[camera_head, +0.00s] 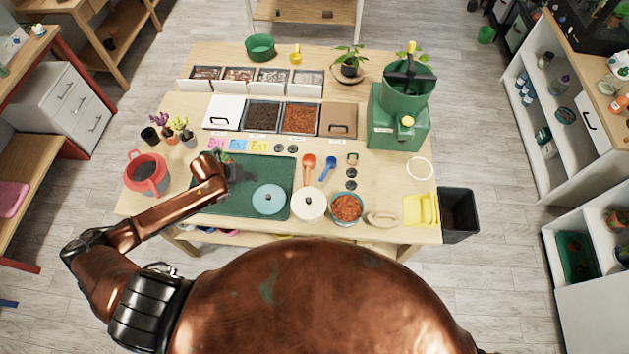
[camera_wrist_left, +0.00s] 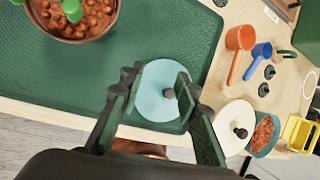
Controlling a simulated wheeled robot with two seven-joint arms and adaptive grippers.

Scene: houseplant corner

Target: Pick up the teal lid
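The teal lid (camera_head: 269,200) is a flat disc with a dark knob, lying on the front right part of the dark green mat (camera_head: 212,202). It also shows in the left wrist view (camera_wrist_left: 150,103). My left gripper (camera_head: 238,172) is over the mat, to the upper left of the lid in the head view. In the left wrist view my left gripper (camera_wrist_left: 157,82) has its two fingers spread, with the lid seen between and beyond them. Nothing is between the fingertips that I can see as held. My right gripper is not in view.
A cream lid (camera_head: 308,204) and a bowl of orange-brown pebbles (camera_head: 346,208) stand right of the teal lid. An orange scoop (camera_head: 308,166) and blue scoop (camera_head: 328,167) lie behind. A pebble-filled pot (camera_wrist_left: 75,15) stands on the mat. A red-rimmed pot (camera_head: 146,174) is at left.

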